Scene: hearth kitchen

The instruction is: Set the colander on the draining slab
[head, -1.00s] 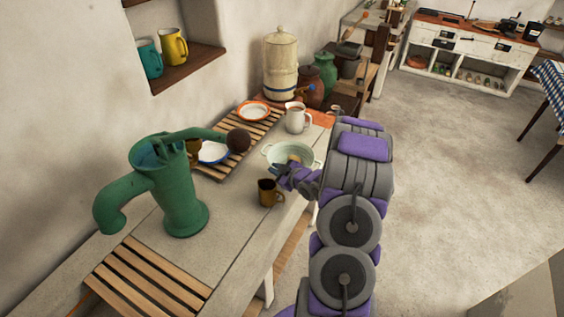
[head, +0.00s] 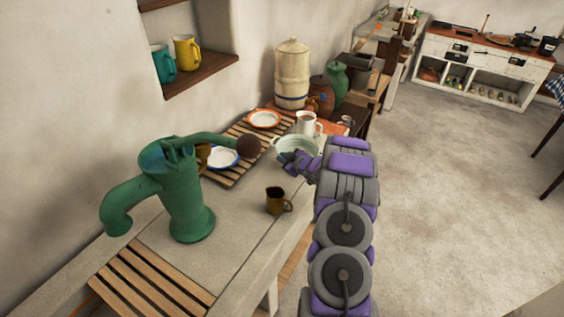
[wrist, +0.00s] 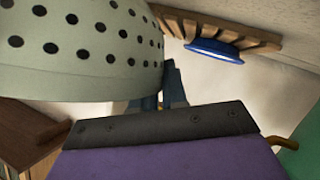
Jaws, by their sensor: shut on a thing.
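The pale green colander (head: 297,145) is upright over the far right part of the stone slab (head: 238,213), just in front of a white jug. My gripper (head: 303,165) is shut on its near side, partly hidden by my arm. In the wrist view the colander (wrist: 80,45) fills the upper left, its holed wall close to the fingers (wrist: 165,90). That view looks upside down. I cannot tell whether the colander's base touches the stone. Wooden slats (head: 150,280) lie at the slab's near end, bare.
A brown jug (head: 276,201) stands on the stone before the colander. The white jug (head: 307,124) stands close behind it. A green pump (head: 182,195) stands left. The far slatted rack (head: 230,178) holds a blue-rimmed plate (head: 222,158) and an orange-rimmed plate (head: 264,119).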

